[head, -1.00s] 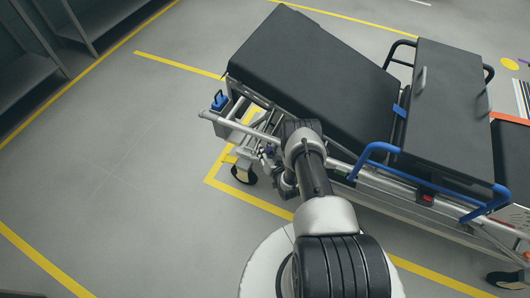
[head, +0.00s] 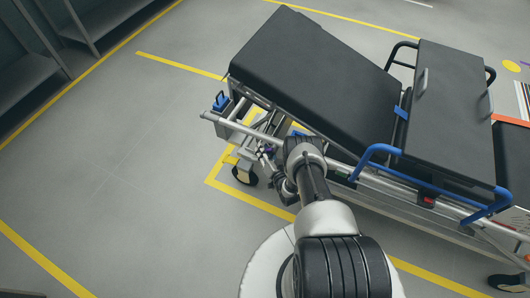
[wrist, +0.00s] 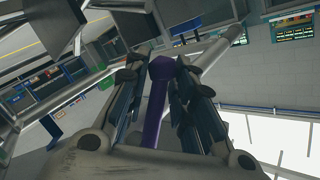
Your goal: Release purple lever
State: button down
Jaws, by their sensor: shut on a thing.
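The purple lever (wrist: 157,102) stands upright between my fingers in the wrist view, with a rounded wider top. My gripper (wrist: 157,78) is shut on it, with one finger on each side. In the head view my arm reaches to the left end of the stretcher (head: 310,75), by its lower metal frame.
The stretcher has a raised black backrest, a blue side rail (head: 375,155) and a caster wheel (head: 244,175) near my arm. Metal tubes (wrist: 215,50) cross close to my gripper. Open grey floor (head: 110,150) lies to the left; shelving (head: 25,65) stands at the upper left.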

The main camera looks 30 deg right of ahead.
jog(key=c, duration=1.5)
grip_release()
jog(key=shift+c, duration=0.2)
jog(key=s+r, duration=0.1)
jog(key=s, duration=1.1)
jog(key=shift+a+r, duration=0.2)
jog(key=shift+r, duration=0.15)
